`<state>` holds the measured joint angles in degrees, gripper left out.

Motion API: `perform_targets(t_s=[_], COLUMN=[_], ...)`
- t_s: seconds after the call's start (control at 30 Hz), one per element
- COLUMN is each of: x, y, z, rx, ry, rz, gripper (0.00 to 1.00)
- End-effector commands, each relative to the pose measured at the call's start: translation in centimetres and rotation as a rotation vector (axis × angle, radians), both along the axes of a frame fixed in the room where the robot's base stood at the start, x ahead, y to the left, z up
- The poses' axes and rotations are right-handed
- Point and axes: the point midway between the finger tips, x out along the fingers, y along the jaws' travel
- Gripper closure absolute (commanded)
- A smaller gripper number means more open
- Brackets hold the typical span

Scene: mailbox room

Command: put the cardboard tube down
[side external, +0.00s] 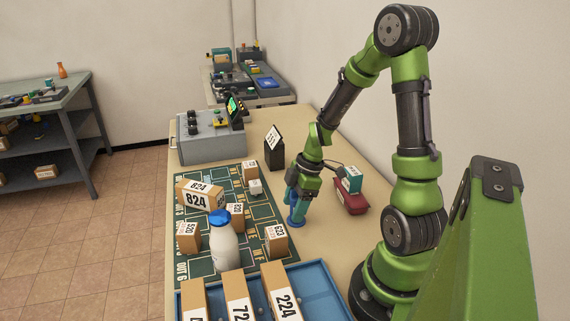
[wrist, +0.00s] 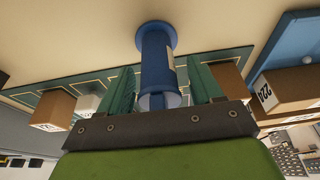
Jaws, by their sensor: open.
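The cardboard tube (side external: 296,221) looks blue, with a wide flange at its foot. It stands upright on the tan table beside the right edge of the green mat. In the wrist view the tube (wrist: 155,62) shows a pale label on its side, and its flange appears to rest on the table top. My gripper (side external: 297,203) is open, pointing down around the upper part of the tube. In the wrist view the green fingers of my gripper (wrist: 160,92) are on either side of the tube, with a gap visible on each side.
The green mat (side external: 222,257) holds several cartons, including a large one marked 824 (side external: 200,194), and a white bottle (side external: 222,246). A blue tray (side external: 322,287) with cartons is in front. A red case (side external: 351,202) with a teal box (side external: 351,180) and a dark stand (side external: 274,155) are nearby.

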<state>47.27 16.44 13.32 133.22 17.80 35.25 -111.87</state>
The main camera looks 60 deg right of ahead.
Motion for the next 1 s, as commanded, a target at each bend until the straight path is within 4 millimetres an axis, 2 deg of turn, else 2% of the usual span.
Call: perform_targets(t_s=[0.13, 0.23, 0.6, 0.8, 0.9, 1.0], x=[0.0, -0.2, -1.8, -2.4, -2.4, -2.1], y=[0.0, -0.4, -2.0, -2.4, -2.2, -0.9], z=[0.4, 1.6, 9.0, 11.3, 11.9, 12.8], rx=[-0.002, -0.004, -0.005, -0.001, -0.005, -0.015], ry=[-0.002, -0.004, -0.004, -0.001, 0.000, 0.001], rz=[-0.001, -0.001, -0.002, -0.001, -0.013, -0.072], gripper=[0.35, 0.35, 0.35, 0.35, 0.35, 0.35])
